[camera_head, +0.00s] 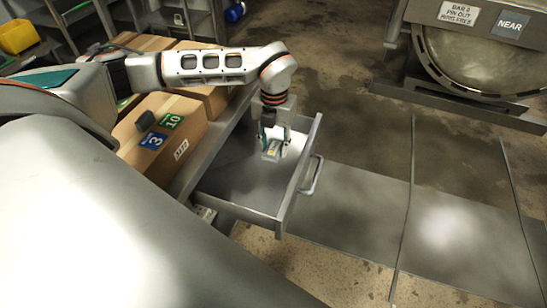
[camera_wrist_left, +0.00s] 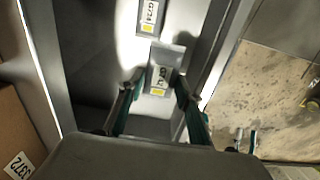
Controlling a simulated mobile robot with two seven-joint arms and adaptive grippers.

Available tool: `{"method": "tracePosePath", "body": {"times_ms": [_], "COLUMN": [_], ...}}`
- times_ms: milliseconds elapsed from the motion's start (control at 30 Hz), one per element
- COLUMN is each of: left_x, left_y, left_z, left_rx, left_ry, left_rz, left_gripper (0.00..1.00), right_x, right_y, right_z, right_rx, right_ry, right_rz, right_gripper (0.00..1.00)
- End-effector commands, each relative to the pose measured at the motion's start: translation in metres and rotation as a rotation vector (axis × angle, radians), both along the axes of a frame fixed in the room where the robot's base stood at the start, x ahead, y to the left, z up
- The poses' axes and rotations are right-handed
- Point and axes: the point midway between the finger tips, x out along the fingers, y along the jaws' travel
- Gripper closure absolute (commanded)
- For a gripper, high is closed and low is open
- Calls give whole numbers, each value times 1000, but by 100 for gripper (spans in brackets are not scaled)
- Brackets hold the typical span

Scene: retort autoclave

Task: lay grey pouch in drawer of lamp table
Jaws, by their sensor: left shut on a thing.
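The grey pouch (camera_head: 271,156) hangs below my left gripper (camera_head: 274,134), over the open drawer (camera_head: 240,208). In the left wrist view the pouch (camera_wrist_left: 168,52) has a white and yellow label, and the fingers of my left gripper (camera_wrist_left: 160,80) are shut on it from both sides. I cannot tell whether the pouch touches the drawer bottom. The drawer is pulled out from the lamp table (camera_head: 213,143). A second grey piece with a similar label (camera_wrist_left: 149,15) lies beyond the pouch in the left wrist view. My right gripper is not in view.
Cardboard boxes (camera_head: 180,110) stand on the table beside the drawer, with a dark object (camera_head: 145,121) on one. The drawer handle (camera_head: 313,177) sticks out to the right. The retort (camera_head: 490,50) stands at the back right. The drawer's near part looks empty.

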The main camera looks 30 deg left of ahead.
Motion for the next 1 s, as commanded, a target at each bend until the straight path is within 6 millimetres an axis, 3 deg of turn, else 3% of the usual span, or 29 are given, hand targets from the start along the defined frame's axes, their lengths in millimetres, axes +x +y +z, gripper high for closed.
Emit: {"method": "tracePosePath", "body": {"times_ms": [267,533,1000], "left_x": [0,0,0], "left_y": [0,0,0], "left_z": [-22,-57,-65], "left_rx": [0,0,0], "left_ry": [0,1,-1], "left_rz": [0,0,0], "left_gripper": [91,91,91], "right_x": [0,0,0], "right_y": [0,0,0], "right_z": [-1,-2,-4], "right_rx": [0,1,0], "right_ry": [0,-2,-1], "right_rz": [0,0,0], "right_gripper": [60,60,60]}}
